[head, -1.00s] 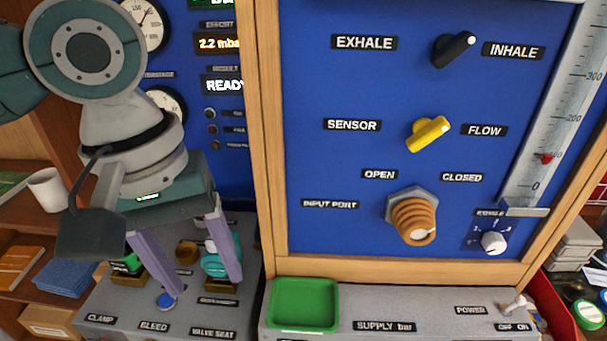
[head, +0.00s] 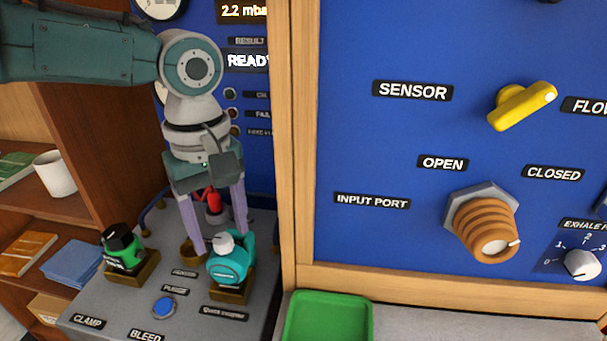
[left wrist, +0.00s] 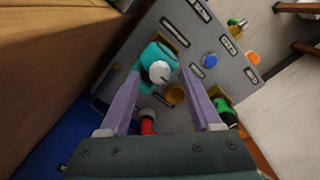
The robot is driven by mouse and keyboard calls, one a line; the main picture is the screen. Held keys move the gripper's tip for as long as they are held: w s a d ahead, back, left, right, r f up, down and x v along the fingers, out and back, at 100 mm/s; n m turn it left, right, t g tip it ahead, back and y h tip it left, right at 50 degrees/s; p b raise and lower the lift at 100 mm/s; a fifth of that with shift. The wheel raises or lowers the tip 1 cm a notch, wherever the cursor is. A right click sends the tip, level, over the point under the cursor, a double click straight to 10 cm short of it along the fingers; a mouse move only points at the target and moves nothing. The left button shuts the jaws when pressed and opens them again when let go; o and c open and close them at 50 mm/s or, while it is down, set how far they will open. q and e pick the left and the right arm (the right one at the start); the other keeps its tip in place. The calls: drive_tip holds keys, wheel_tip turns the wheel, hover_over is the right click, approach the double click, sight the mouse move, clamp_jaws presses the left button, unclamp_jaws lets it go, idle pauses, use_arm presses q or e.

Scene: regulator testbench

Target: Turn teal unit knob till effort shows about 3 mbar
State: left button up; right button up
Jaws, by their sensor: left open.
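The teal unit (head: 230,262) sits in a brass-coloured holder on the grey bench top, with its white knob (head: 222,243) on its upper part. It also shows in the left wrist view (left wrist: 152,55), with the white knob (left wrist: 160,72) facing the camera. My left gripper (head: 220,240) is open and empty, pointing down, with its fingers apart just behind and above the teal unit. In the left wrist view the knob lies between the finger lines, nearer the left finger. The effort display (head: 243,11) reads 2.2 mba, its end cut off by the wooden post. My right gripper is not in view.
A green-black unit (head: 122,249) stands left of the teal one, with an empty brass-coloured holder (head: 192,250) between them. A red-topped part (head: 212,205) stands behind. A blue button (head: 164,307) is in front. A wooden post (head: 292,150) rises close on the right.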

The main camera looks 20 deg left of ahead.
use_arm(q)
drive_tip(key=shift+f, duration=0.45)
clamp_jaws()
idle(0.3)
